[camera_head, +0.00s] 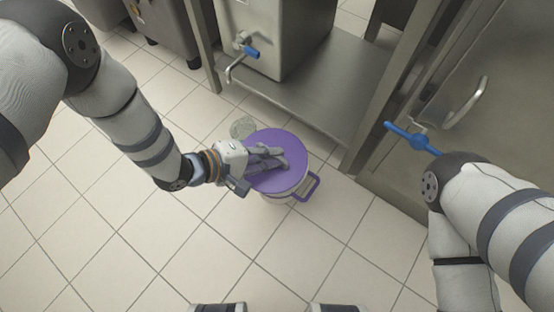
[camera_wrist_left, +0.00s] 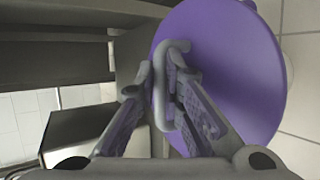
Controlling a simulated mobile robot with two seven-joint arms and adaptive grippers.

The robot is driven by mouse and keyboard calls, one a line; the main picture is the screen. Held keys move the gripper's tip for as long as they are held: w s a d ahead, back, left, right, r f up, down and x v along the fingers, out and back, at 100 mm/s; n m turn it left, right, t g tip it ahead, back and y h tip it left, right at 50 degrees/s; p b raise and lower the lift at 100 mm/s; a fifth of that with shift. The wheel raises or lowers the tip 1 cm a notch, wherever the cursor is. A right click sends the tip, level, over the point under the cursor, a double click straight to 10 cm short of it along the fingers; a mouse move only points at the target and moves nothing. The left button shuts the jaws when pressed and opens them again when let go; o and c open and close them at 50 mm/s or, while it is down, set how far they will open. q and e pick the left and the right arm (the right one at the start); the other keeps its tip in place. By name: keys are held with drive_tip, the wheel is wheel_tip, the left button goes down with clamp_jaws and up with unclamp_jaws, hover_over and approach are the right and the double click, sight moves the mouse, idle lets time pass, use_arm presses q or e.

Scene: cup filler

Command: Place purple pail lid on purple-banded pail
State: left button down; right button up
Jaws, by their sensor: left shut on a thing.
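The purple lid (camera_head: 290,148) is a round disc with a grey bar handle. It lies over the top of the pail (camera_head: 280,197) on the floor, hiding the pail's opening. I cannot tell whether the lid rests fully on the rim. The pail's purple handle (camera_head: 314,188) sticks out at the right. My left gripper (camera_head: 275,158) is above the lid, shut on its handle. In the left wrist view the lid (camera_wrist_left: 235,70) fills the right side, and the fingers (camera_wrist_left: 168,95) close around the grey handle (camera_wrist_left: 160,95). My right arm shows at the right, but its gripper is out of view.
A steel shelf (camera_head: 312,110) with a steel tank (camera_head: 275,40) and blue-handled tap (camera_head: 251,52) stands behind the pail. A steel cabinet (camera_head: 470,60) and a blue lever (camera_head: 412,138) are at the right. Tiled floor is open in front.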

use_arm(q)
drive_tip(key=w+f, duration=0.1)
drive_tip(key=f+b, duration=0.1)
drive_tip(key=f, duration=0.1)
drive_tip(key=w+d+f, duration=0.1)
drive_tip(key=shift+w+d+f+b, duration=0.1)
drive_tip(key=shift+w+f+b, duration=0.15)
drive_tip(key=shift+w+b, duration=0.1)
drive_tip(key=shift+w+d+f+b, duration=0.15)
drive_tip(key=shift+f+b, duration=0.3)
drive_tip(key=shift+f, duration=0.45)
drive_tip(key=shift+w+f+b, duration=0.15)
drive_tip(key=shift+f+b, duration=0.25)
drive_tip(key=shift+f, duration=0.45)
use_arm(e)
drive_tip(key=shift+s+f+g, duration=0.25)
drive_tip(key=shift+s+f, duration=0.1)
drive_tip(key=shift+f, duration=0.4)
drive_tip(key=shift+s+f+g, duration=0.25)
drive_tip(key=shift+s+f, duration=0.05)
drive_tip(key=shift+f, duration=0.45)
use_arm(q)
drive_tip(key=shift+f, duration=0.2)
drive_tip(key=c, duration=1.7)
unclamp_jaws()
use_arm(e)
drive_tip(key=shift+f, duration=0.15)
